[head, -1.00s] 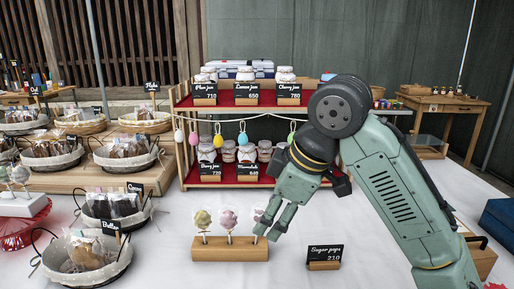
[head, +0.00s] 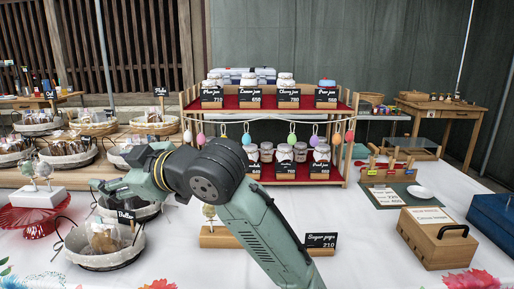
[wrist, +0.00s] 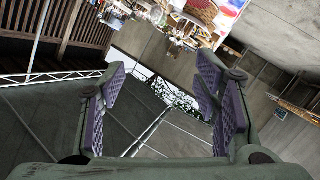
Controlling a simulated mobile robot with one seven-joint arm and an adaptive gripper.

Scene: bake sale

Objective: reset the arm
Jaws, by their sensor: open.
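My gripper (head: 106,190) reaches to the left in the head view, over the baskets at the left of the table. In the wrist view its two purple-padded fingers (wrist: 165,105) stand wide apart with nothing between them. My arm crosses in front of the wooden sugar pop stand (head: 218,238) and hides most of it. One pop (head: 209,212) shows beside the arm. The wrist view looks across the tilted room, at walls and distant goods.
A red two-tier shelf (head: 345,103) with jam jars stands behind the arm. A wooden box with a handle (head: 436,238) and a blue case (head: 492,222) stand at the right. The white cloth right of the arm is partly clear.

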